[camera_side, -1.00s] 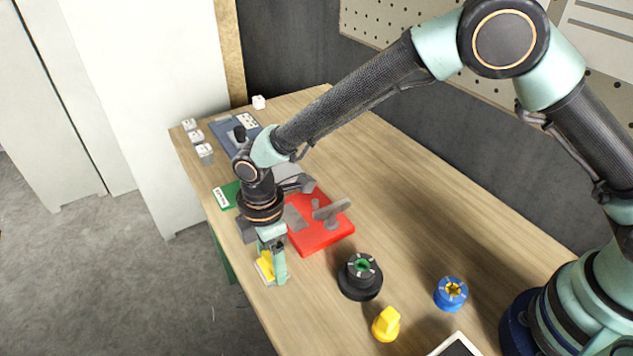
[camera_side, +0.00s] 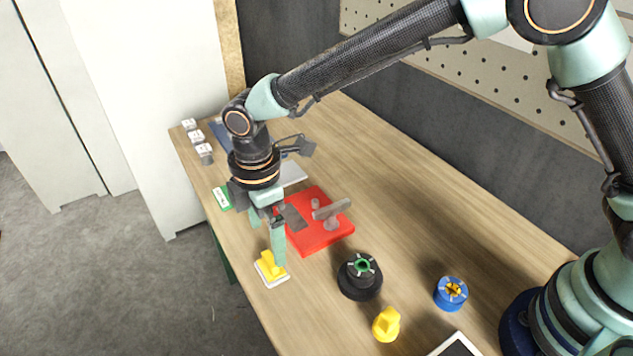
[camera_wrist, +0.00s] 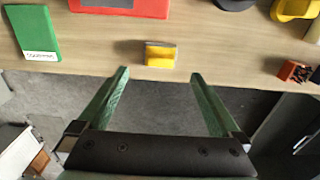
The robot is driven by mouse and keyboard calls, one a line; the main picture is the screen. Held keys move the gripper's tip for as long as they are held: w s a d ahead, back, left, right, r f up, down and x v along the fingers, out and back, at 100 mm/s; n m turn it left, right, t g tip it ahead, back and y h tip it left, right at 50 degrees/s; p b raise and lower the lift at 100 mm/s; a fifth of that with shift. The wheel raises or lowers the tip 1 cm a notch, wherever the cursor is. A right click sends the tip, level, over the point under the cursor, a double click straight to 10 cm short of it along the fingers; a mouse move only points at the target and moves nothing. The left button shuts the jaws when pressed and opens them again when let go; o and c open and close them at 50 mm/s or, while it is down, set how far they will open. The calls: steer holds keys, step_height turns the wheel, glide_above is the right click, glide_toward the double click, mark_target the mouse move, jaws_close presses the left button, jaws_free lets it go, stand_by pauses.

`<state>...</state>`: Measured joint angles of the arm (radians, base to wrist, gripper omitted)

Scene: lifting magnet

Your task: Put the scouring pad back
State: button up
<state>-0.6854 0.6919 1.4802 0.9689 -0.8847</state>
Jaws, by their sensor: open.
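A small yellow block on a pale base, which I take to be the scouring pad (camera_side: 270,268), sits on the table near its left edge. In the wrist view the yellow block (camera_wrist: 160,56) lies just beyond the fingertips, roughly centred between them. My gripper (camera_side: 267,246) is open and empty, its fingers pointing down above and beside the block. In the wrist view my gripper (camera_wrist: 160,74) shows a clear gap between its green fingers. A flat green plate (camera_wrist: 31,33) with a white label, too small to read, lies to the left; it is partly hidden in the side view (camera_side: 222,197).
A red base with a grey lever (camera_side: 318,240) stands right of my gripper. A black round part with a green centre (camera_side: 361,275), a yellow knob (camera_side: 386,324) and a blue round part (camera_side: 451,293) stand nearer. White-topped blocks (camera_side: 197,136) line the far left.

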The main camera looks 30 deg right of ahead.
mark_target(271, 258)
steer(key=d+r+m+t+y, duration=0.15)
steer(key=d+r+m, duration=0.65)
steer(key=d+r, duration=0.8)
steer(key=s+d+m+t, duration=0.2)
steer(key=s+d+m, duration=0.2)
steer(key=d, duration=0.3)
steer(key=s+d+m+t+h, duration=0.1)
steer(key=s+d+m+t, duration=0.1)
steer(key=s+d+m, duration=0.3)
steer(key=d+m, duration=0.1)
steer(key=d, duration=0.1)
steer(key=shift+d+r, duration=0.35)
steer(key=shift+d, duration=0.05)
steer(key=shift+h, duration=0.25)
